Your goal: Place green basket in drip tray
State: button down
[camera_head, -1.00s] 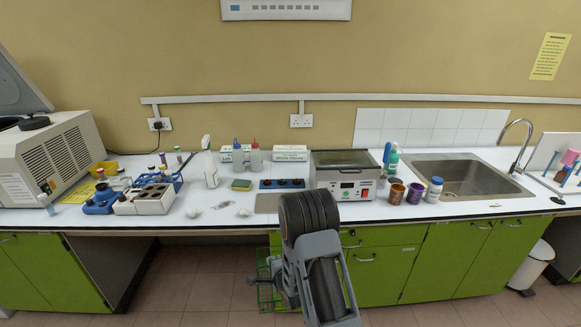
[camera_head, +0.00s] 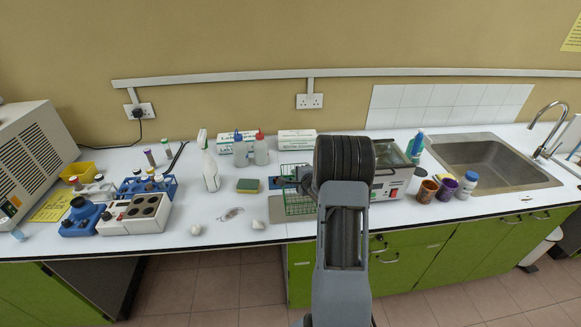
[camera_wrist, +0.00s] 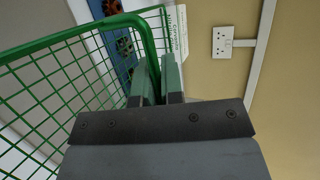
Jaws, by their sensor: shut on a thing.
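The green wire basket (camera_head: 299,204) hangs from my gripper (camera_head: 289,180) in the head view, over the front part of the bench. In the wrist view, the basket (camera_wrist: 66,92) fills the left side, and my gripper (camera_wrist: 159,70) is shut on its thick green handle or rim bar. The flat grey drip tray (camera_head: 274,214) lies on the bench behind and below the basket, which partly covers it. I cannot tell whether the basket touches the tray. My wrist hides part of the basket's right side.
A metal water bath (camera_head: 388,180) stands just right, partly behind my arm. A blue holder (camera_head: 286,175) sits behind the basket. Wash bottles (camera_head: 261,150) stand behind.

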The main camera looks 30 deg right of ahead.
jog(key=shift+w+f, duration=0.1)
jog(key=shift+w, duration=0.05)
jog(key=shift+d+f+b, duration=0.15)
jog(key=shift+f+b, duration=0.6)
jog(key=shift+b, duration=0.1)
notch_tip(320, 180, down, 5)
jog(key=b, duration=0.4)
jog(key=shift+b, duration=0.4)
jog(key=shift+f, duration=0.35)
jog(key=c, duration=1.2)
grip_release()
jog(key=shift+s, duration=0.2)
jog(key=shift+o, duration=0.2)
jog(key=b+v, duration=0.1)
jog(key=v, duration=1.3)
